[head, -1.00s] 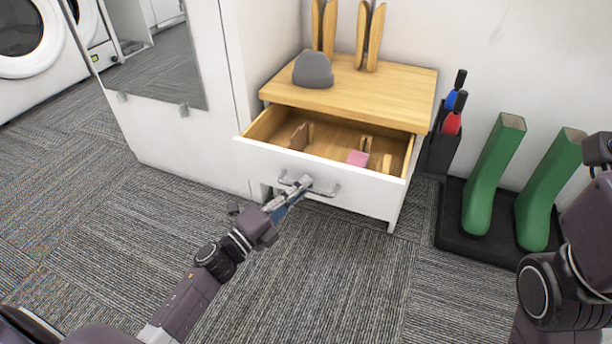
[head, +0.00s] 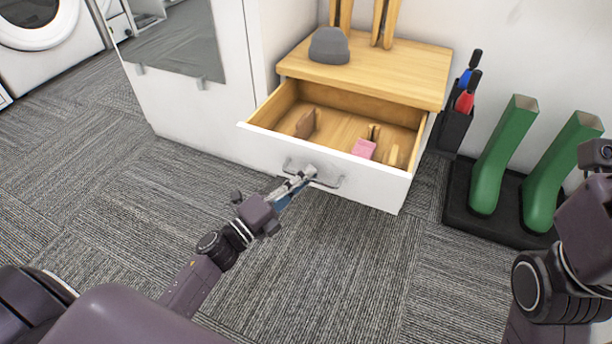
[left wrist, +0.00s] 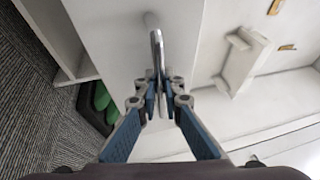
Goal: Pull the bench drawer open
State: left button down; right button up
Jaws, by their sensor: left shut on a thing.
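The bench drawer (head: 262,141) is well open, with a white front and a wooden inside. It holds a brown item (head: 305,124), a pink block (head: 364,149) and small wooden pieces. My left gripper (head: 308,173) is shut on the drawer's metal bar handle (head: 328,184) near its middle. In the left wrist view the fingers (left wrist: 160,98) close on both sides of the handle (left wrist: 157,55). My right arm shows at the right edge of the head view; its gripper fingers are not visible.
A grey beanie (head: 329,46) sits on the wooden bench top (head: 400,75). Green boots (head: 500,155) stand on a black tray (head: 458,200) at right, beside a dark holder (head: 455,130) with blue and red handles. A white mirrored cabinet (head: 215,120) stands left. Carpet in front is clear.

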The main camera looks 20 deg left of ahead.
pick_arm(q)
jog(key=c, duration=2.3)
grip_release()
jog(key=v, duration=0.7)
jog(key=shift+s+a+f, duration=0.1)
jog(key=shift+s, duration=0.1)
